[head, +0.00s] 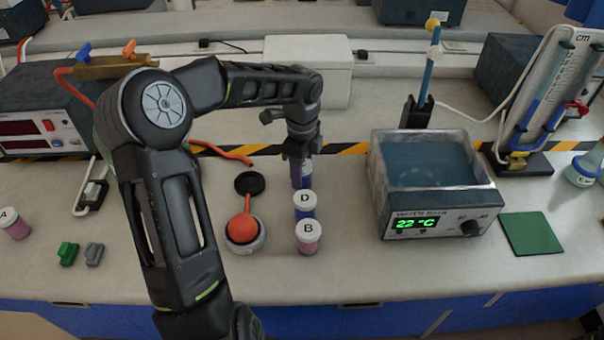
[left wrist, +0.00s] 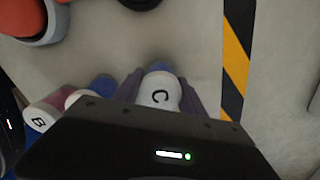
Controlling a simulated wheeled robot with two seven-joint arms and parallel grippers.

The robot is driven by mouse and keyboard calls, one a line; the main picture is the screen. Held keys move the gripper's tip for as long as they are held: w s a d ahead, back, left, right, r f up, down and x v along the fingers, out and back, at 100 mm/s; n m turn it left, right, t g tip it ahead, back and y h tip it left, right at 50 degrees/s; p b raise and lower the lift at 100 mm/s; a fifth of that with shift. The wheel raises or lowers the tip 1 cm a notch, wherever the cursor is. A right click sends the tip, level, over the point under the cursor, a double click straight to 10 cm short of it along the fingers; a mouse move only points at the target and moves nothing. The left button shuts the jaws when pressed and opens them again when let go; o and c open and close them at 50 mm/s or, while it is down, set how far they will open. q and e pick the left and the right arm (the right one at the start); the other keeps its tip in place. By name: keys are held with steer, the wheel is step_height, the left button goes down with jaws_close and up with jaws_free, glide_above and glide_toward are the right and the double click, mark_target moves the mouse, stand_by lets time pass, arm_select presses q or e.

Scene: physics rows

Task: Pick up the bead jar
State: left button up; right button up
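Several small jars with white lettered lids stand on the bench. Jar C (left wrist: 160,92) has its lid between the two fingers of my left gripper (left wrist: 161,88). In the head view its blue body (head: 301,174) shows just below my left gripper (head: 299,150). The fingers flank the lid closely, but I cannot tell whether they press on it. Jar D (head: 305,204), with blue contents, and jar B (head: 308,237), with pink contents, stand in line in front of it. Jar A (head: 14,223), also pink, stands at the far left. My right gripper is not in view.
A pot with a red bulb (head: 243,232) and a black disc (head: 248,183) are left of the jars. A water bath (head: 434,228) reading 22 °C stands to the right. A white box (head: 335,70) is behind. Green and grey blocks (head: 67,254) lie at left.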

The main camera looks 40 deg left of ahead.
arm_select(q)
steer(key=c, duration=0.9)
step_height(320, 180, up, 10)
steer(key=shift+r, duration=0.1)
stand_by(0.7)
